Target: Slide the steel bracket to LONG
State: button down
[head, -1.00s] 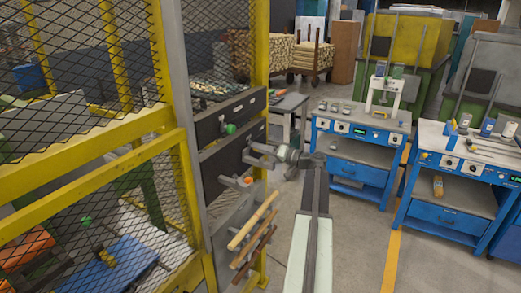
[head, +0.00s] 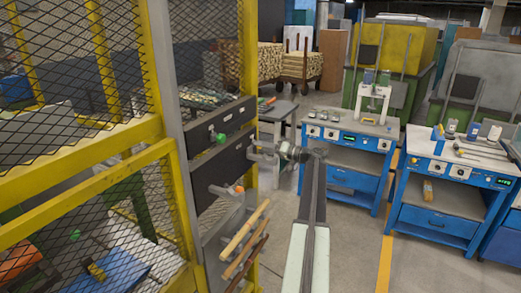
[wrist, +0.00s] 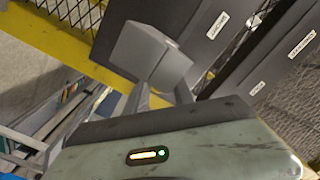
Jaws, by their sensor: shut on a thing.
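The steel bracket (wrist: 145,55) is a plain grey block in the wrist view, at the tips of my two fingers. My gripper (wrist: 160,90) is shut on it. In the head view my gripper (head: 264,152) is at the right end of the lower dark panel (head: 218,172); the bracket is too small there to tell apart from the fingers. Small white labels (wrist: 217,25) show on the dark panels in the wrist view, too blurred to read for sure. How the bracket meets its slot is hidden.
A green knob (head: 221,138) sits on the upper dark panel. An orange-tipped lever (head: 237,189) and wooden rods (head: 245,230) stick out below. A yellow mesh guard (head: 85,185) stands left. Blue workbenches (head: 345,165) stand right, with open floor between.

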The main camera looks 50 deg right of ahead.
jog(key=shift+d+r, duration=0.1)
jog(key=shift+d, duration=0.1)
jog(key=c, duration=1.1)
grip_release()
jog(key=shift+d, duration=0.1)
jog(key=shift+o, duration=0.2)
jog(key=v, duration=0.7)
jog(key=shift+s, duration=0.35)
